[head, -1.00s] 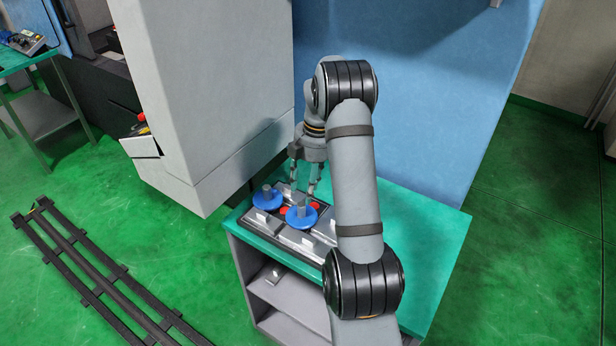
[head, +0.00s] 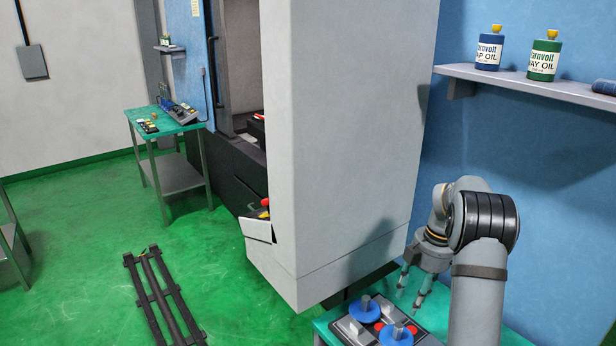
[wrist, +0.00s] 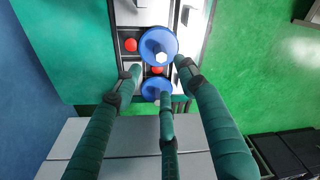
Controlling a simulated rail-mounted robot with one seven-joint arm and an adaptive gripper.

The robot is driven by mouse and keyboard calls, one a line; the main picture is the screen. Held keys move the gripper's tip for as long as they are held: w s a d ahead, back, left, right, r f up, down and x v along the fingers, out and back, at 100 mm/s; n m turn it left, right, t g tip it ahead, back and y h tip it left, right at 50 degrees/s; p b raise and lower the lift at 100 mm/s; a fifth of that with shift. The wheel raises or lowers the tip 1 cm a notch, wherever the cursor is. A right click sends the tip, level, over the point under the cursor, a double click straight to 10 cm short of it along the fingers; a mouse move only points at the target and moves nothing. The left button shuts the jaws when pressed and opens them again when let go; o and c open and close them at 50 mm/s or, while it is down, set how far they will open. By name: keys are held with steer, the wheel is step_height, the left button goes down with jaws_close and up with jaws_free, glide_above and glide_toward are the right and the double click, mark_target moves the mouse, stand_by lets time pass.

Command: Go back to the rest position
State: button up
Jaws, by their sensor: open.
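My gripper (head: 414,290) is open and empty, pointing down above the back of a tray (head: 428,336) on a green-topped cabinet (head: 324,322). In the wrist view its fingers (wrist: 157,78) are spread apart, with nothing between their tips. Two blue round pieces with grey posts sit in the tray: a farther one (head: 366,309) and a nearer one (head: 397,335). They also show in the wrist view (wrist: 158,47). Small red discs (wrist: 130,45) lie beside them. My arm bends down from the right side in the head view.
A large grey machine housing (head: 335,140) stands close to the left of my gripper. A blue wall with a shelf (head: 530,88) holding oil bottles (head: 544,56) is behind my arm. A floor rail (head: 163,295) and a side table (head: 172,125) are left; green floor there is open.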

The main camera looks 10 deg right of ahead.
mark_target(401, 326)
steer(key=f, duration=0.3)
steer(key=a+f, duration=0.1)
steer(key=f, duration=0.3)
steer(key=f+p, duration=0.1)
steer(key=f, duration=0.3)
steer(key=shift+w+a+f, duration=0.1)
steer(key=shift+a, duration=0.2)
steer(key=shift+w+p, duration=0.15)
steer(key=shift+p, duration=0.15)
steer(key=shift+w+r+b, duration=0.1)
steer(key=shift+r+b, duration=0.4)
steer(key=shift+b, duration=0.05)
steer(key=shift+r, duration=0.85)
steer(key=shift+s+f, duration=0.1)
steer(key=shift+s, duration=0.1)
